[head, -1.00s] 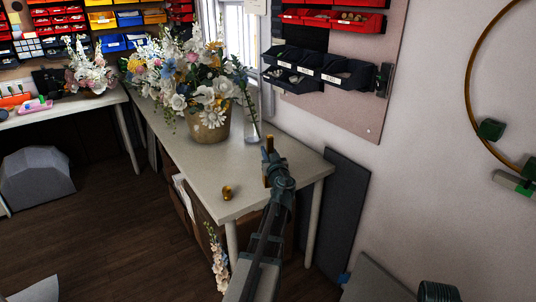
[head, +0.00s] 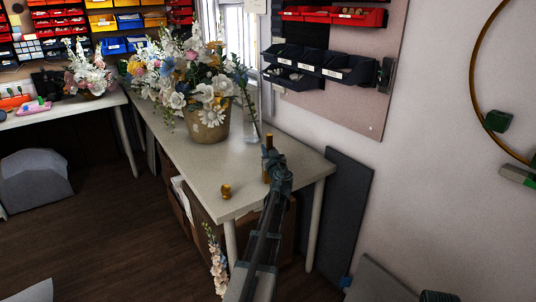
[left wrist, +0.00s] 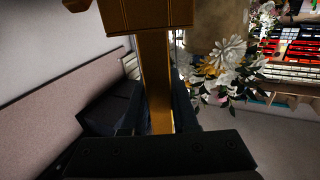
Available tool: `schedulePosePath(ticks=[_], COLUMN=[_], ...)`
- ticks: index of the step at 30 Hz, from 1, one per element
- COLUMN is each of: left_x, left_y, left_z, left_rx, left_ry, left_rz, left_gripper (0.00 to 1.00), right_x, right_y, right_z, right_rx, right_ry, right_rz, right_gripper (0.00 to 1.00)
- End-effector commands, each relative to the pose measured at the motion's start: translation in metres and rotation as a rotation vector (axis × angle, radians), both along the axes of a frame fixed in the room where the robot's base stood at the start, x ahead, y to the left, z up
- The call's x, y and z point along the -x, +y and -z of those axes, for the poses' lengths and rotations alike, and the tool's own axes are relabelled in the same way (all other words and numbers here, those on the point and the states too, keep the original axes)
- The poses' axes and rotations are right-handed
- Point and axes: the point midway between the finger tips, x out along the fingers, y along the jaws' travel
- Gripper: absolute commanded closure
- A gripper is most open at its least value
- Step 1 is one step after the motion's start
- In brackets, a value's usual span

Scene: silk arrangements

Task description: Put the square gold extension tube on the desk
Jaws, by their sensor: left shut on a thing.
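The square gold extension tube (head: 268,142) stands roughly upright in my left gripper (head: 272,162), over the right part of the desk (head: 238,172). I cannot tell whether its lower end touches the desktop. In the left wrist view the gold tube (left wrist: 156,75) runs between the dark fingers of the left gripper (left wrist: 160,110), with a wider gold block at its upper end. The left gripper is shut on it. My right gripper is not in view.
A small gold fitting (head: 226,191) stands near the desk's front edge. A flower arrangement in a gold pot (head: 206,128) and a glass vase (head: 251,128) stand farther back. Dark bins (head: 318,62) hang on the wall above. The desktop's middle is clear.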

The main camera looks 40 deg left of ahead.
Motion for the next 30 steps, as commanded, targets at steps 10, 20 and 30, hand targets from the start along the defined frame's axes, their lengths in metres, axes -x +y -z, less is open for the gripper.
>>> schedulePosePath(ticks=[10, 20, 30], left_x=[0.0, 0.0, 0.0057], left_y=[-0.0001, -0.0001, -0.0066], left_z=[0.0019, 0.0013, -0.0016], left_rx=[0.0, 0.0, 0.0], left_ry=[0.0, 0.0, 0.0], left_rz=[0.0, 0.0, 0.001], left_gripper=[0.69, 0.43, 0.43], right_x=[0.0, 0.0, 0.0], right_y=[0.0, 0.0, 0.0], right_z=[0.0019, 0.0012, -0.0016], right_rx=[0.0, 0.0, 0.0], right_ry=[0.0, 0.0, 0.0], right_rz=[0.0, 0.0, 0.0], right_gripper=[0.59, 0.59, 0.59])
